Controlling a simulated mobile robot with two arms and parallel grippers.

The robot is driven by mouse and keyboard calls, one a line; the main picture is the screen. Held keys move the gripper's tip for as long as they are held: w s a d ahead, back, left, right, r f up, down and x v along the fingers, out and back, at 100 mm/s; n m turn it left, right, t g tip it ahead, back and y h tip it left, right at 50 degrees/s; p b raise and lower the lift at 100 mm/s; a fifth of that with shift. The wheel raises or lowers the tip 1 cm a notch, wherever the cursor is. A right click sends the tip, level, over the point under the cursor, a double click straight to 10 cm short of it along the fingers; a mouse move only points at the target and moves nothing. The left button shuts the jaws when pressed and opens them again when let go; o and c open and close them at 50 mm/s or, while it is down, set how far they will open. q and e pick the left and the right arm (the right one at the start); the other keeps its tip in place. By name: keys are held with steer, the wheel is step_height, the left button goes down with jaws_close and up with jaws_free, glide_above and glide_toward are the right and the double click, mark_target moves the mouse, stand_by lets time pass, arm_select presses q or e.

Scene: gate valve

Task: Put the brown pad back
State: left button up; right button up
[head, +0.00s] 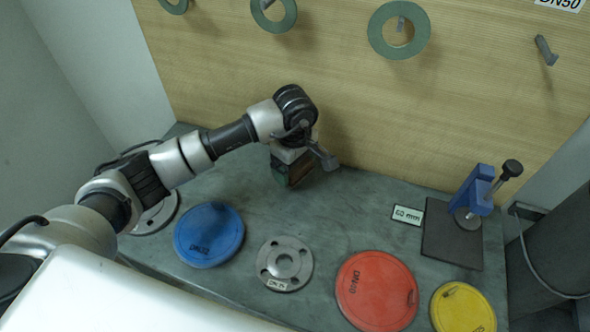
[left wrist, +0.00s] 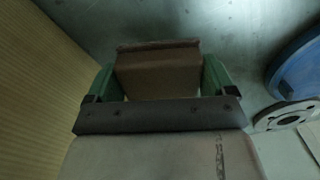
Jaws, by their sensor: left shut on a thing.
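My left gripper (head: 291,172) reaches over the back of the grey bench, close to the woven back panel. Its green fingers are shut on a brown pad (left wrist: 158,72), which shows as a brown block between the fingertips in the left wrist view. In the head view the pad is mostly hidden by the gripper and wrist. I cannot tell whether the pad touches the bench. My right gripper is not in view.
The bench holds a blue disc (head: 209,234), a grey flange (head: 284,264), a red disc (head: 376,291), a yellow disc (head: 462,308) and a blue clamp (head: 472,190) on a dark plate (head: 440,238). Green rings (head: 399,30) hang on the panel. The bench middle is clear.

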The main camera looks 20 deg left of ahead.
mark_target(295, 174)
arm_select(q)
step_height(295, 174, down, 2)
steer(key=shift+f+p, duration=0.25)
steer(key=shift+p, duration=0.2)
steer(key=shift+f, duration=0.3)
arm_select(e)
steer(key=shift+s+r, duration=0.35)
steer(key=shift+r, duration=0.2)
arm_select(q)
steer(key=shift+f, duration=0.1)
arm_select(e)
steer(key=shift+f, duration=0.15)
